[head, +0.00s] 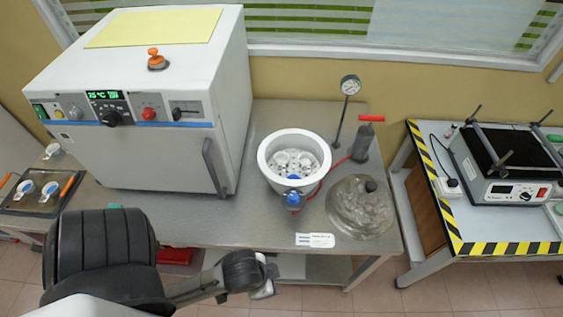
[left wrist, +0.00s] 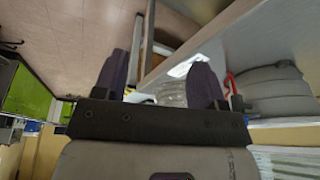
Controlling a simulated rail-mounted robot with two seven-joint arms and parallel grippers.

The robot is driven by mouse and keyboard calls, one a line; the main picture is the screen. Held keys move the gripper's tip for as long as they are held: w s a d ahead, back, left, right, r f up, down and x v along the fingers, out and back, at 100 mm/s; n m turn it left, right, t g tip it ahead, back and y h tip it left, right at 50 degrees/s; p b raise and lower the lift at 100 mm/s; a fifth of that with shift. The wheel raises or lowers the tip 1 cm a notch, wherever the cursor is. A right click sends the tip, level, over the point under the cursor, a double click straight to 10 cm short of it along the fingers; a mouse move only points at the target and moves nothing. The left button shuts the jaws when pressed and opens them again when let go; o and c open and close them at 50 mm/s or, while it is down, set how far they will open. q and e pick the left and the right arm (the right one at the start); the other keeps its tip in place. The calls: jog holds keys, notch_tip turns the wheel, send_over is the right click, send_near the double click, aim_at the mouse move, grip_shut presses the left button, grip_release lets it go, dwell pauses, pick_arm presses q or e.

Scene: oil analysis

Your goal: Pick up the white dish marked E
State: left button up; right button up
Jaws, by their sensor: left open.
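No dish with a readable E shows in either view. Two small white dishes with blue marks, a left one (head: 25,187) and a right one (head: 50,188), sit on a dark tray (head: 34,208) at the far left. A third small white dish (head: 53,150) stands behind the tray. Their letters are too small to read. My left gripper (head: 268,278) is at the front edge of the metal table, far right of the tray. In the left wrist view its two fingers (left wrist: 162,80) are apart with nothing held between them. My right gripper is in neither view.
A white oven (head: 150,155) with its door shut stands beside the tray. A round white vessel (head: 270,165), a gauge (head: 349,86), a red-handled pump (head: 365,140) and a glass lid (head: 360,207) occupy the metal table (head: 220,225).

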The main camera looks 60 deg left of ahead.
pick_arm(q)
jog(key=o, duration=0.3)
jog(key=shift+a, duration=0.15)
jog(key=shift+o, duration=0.2)
jog(key=shift+r, duration=0.1)
